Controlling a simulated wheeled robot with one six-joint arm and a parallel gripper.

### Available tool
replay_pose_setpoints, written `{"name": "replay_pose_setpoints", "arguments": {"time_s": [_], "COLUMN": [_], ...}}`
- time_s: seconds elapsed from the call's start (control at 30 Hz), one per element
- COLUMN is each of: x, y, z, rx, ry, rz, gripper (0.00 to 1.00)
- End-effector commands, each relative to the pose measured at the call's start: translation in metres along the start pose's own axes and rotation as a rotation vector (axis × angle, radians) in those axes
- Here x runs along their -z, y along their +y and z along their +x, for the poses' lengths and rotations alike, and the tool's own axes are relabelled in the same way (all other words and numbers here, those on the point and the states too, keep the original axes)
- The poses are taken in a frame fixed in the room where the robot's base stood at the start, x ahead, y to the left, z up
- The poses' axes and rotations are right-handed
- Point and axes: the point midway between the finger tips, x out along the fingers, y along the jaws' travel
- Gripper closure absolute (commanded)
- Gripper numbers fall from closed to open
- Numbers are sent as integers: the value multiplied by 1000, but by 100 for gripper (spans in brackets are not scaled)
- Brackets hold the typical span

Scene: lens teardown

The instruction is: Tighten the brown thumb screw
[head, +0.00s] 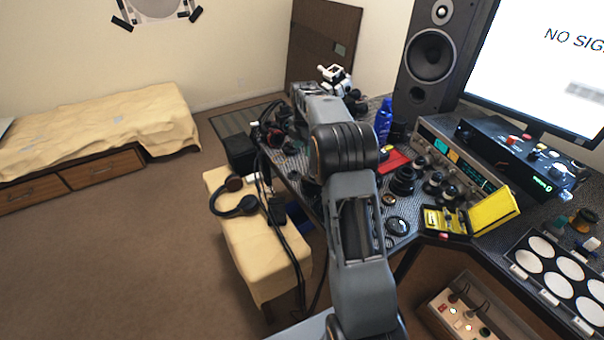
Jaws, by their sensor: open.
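I cannot make out the brown thumb screw in the head view. Several black lens parts (403,181) and rings stand on the dark patterned desk at the middle right, but none shows a clear brown screw. My grey arm rises from the bottom centre and reaches away over the desk's far left part. My gripper cannot be made out; the far end of the arm is hidden behind its own links. What lies under the forearm is also hidden.
A blue bottle (384,120), red case (394,162) and open yellow case (494,209) stand right of my arm. Behind are electronics (458,157), a speaker (430,55) and a monitor (545,50). Headphones (236,209) lie on a cloth-covered bench (265,250). Floor at left is clear.

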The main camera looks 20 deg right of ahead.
Motion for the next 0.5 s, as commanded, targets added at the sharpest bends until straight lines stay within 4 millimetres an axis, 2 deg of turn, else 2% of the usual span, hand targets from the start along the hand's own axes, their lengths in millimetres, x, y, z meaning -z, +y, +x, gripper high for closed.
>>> {"name": "replay_pose_setpoints", "arguments": {"time_s": [0.5], "x": [-2], "y": [0], "z": [92], "rx": [3], "ry": [2], "rz": [-5], "gripper": [50]}}
